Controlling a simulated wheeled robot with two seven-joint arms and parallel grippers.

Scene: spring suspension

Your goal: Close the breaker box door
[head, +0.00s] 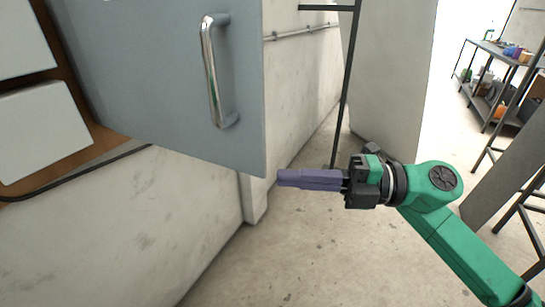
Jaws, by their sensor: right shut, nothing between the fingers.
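The breaker box door (165,80) is a blue-grey panel at the upper left, standing open and swung out from the wall. A chrome bar handle (211,75) is fixed upright near its right edge. My right gripper (281,178) is shut and empty, its purple fingers pointing left. In the picture its fingertips are just right of the door's lower right corner; whether they touch the door I cannot tell. My left gripper is out of view.
White panels in a brown frame (60,60) show at the far left, with a dark cable below. A concrete wall (120,220) runs beneath the door. A dark metal frame (347,90) stands behind my right gripper. A shelf with items (500,55) is far right. Open floor (300,270) lies below.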

